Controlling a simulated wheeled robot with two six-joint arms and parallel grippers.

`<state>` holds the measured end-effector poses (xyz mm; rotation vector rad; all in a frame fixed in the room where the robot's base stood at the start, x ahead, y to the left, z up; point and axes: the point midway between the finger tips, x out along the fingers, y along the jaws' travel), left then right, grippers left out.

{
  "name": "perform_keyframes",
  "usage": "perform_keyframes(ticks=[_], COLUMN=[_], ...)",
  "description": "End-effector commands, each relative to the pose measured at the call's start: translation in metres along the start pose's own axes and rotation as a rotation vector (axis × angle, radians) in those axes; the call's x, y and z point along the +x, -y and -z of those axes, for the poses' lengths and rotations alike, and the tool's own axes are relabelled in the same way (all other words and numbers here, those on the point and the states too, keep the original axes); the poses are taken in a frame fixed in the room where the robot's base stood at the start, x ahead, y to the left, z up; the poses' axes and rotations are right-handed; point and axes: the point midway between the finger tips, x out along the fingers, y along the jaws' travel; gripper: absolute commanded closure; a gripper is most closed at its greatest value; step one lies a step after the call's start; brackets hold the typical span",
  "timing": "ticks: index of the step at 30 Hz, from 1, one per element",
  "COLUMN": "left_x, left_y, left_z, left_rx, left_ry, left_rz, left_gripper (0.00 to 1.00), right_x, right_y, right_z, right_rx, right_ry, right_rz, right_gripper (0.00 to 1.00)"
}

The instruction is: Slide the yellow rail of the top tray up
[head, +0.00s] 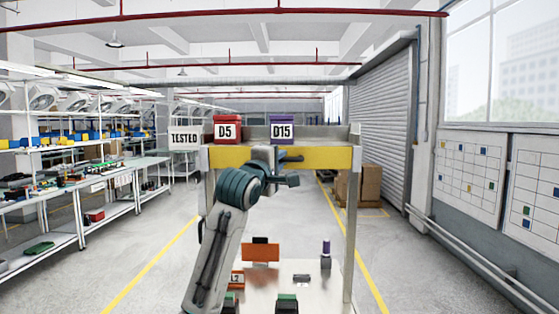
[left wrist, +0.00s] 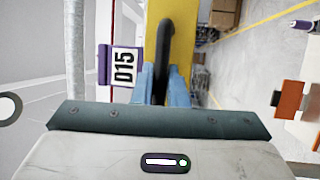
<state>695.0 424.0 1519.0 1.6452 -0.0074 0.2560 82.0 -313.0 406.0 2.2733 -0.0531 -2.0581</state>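The top tray (head: 325,131) stands on posts in the middle of the head view, with a yellow rail (head: 225,157) along its near edge. The rail shows upright in the left wrist view (left wrist: 183,25), with a black handle (left wrist: 165,40) on it. My left gripper (left wrist: 163,88) is at the handle, its two bluish fingers close on either side; it looks shut on the handle. In the head view my left arm and wrist cover the rail's middle. My right gripper is in neither view.
A red block marked D5 (head: 227,129) and a purple block marked D15 (head: 282,131) stand on the tray. Below is a lower surface (head: 312,296) with an orange block (head: 261,253) and a dark-topped purple piece (head: 326,255). Workbenches (head: 120,170) line the left.

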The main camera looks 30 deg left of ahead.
Motion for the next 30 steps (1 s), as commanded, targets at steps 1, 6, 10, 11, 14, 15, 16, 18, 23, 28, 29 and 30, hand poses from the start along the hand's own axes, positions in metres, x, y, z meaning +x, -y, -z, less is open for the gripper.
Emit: perform_keyframes(ticks=[1, 6, 10, 11, 14, 15, 16, 18, 23, 28, 29, 30], left_x=[0.0, 0.0, 0.001, 0.002, 0.005, 0.006, 0.007, 0.009, 0.009, 0.009, 0.009, 0.009], left_y=[0.0, 0.0, -0.008, -0.012, -0.03, -0.038, -0.044, -0.053, -0.055, -0.057, -0.057, -0.057], left_z=[0.0, 0.0, 0.001, 0.001, 0.002, 0.003, 0.003, 0.004, 0.004, 0.004, 0.004, 0.004], left_rx=[0.0, 0.0, -0.001, -0.001, -0.002, -0.002, -0.002, -0.002, 0.0, 0.0, 0.0, 0.0], left_ry=[0.0, 0.0, 0.0, 0.0, 0.0, 0.0, 0.0, -0.001, -0.001, -0.001, -0.001, -0.001], left_rz=[0.001, 0.001, -0.001, -0.001, -0.002, -0.003, -0.004, -0.002, -0.003, -0.006, -0.006, -0.006], left_gripper=[1.0, 1.0, 1.0, 1.0, 1.0, 1.0, 1.0, 1.0, 1.0, 0.82, 0.76, 0.68], right_x=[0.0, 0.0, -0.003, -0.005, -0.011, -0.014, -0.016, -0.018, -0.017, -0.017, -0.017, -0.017], right_y=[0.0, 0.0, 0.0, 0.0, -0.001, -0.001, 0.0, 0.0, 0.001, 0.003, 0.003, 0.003], right_z=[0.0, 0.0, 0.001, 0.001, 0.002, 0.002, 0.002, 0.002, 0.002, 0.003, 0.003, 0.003], right_rx=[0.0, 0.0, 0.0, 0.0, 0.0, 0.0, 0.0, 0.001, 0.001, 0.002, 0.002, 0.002], right_ry=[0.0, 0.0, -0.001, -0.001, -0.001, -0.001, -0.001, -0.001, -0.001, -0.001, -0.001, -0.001], right_rz=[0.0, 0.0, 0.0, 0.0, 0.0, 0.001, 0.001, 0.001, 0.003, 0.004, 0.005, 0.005], right_gripper=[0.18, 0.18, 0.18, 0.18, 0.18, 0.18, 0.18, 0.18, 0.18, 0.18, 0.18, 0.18])
